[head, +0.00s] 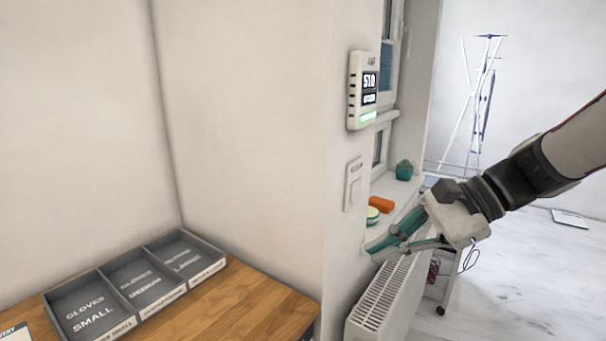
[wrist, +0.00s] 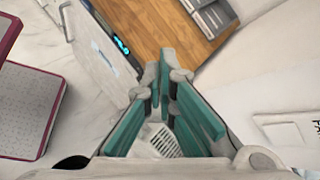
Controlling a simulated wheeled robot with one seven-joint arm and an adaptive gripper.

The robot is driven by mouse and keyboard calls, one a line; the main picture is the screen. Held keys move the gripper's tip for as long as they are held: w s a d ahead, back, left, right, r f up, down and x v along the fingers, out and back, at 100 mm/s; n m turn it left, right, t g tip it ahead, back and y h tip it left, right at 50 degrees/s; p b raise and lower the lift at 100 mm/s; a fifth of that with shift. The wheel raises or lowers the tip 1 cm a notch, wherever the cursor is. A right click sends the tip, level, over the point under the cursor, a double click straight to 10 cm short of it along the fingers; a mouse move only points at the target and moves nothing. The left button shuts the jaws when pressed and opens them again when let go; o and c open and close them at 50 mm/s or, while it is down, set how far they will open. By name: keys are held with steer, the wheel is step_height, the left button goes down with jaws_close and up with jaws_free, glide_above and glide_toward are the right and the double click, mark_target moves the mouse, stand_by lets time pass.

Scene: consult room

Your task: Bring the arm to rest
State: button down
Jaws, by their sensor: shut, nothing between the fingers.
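My gripper (head: 378,247) is at the right of the head view, at the end of my arm reaching in from the right edge. It is shut and empty, in front of the window sill and above the radiator. In the wrist view my gripper's teal fingers (wrist: 166,58) come together near the middle, with nothing between them.
A radiator (head: 385,295) stands under the sill, which holds a green pot (head: 404,170) and an orange object (head: 381,204). A wooden table (head: 245,305) carries a grey glove tray (head: 136,313). A wall device (head: 362,90) and a switch (head: 353,183) are near.

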steer(key=s+d+f+n+t+h, duration=0.1)
steer(key=s+d+n+h, duration=0.2)
steer(key=s, duration=0.6)
steer(key=s+d+f+n+t+h, duration=0.1)
steer(key=s+d+n+h, duration=0.2)
steer(key=s+n+h, duration=0.4)
steer(key=s+n, duration=0.1)
steer(key=n, duration=0.2)
steer(key=shift+s+d+n+p, duration=0.3)
steer(key=shift+s, duration=0.1)
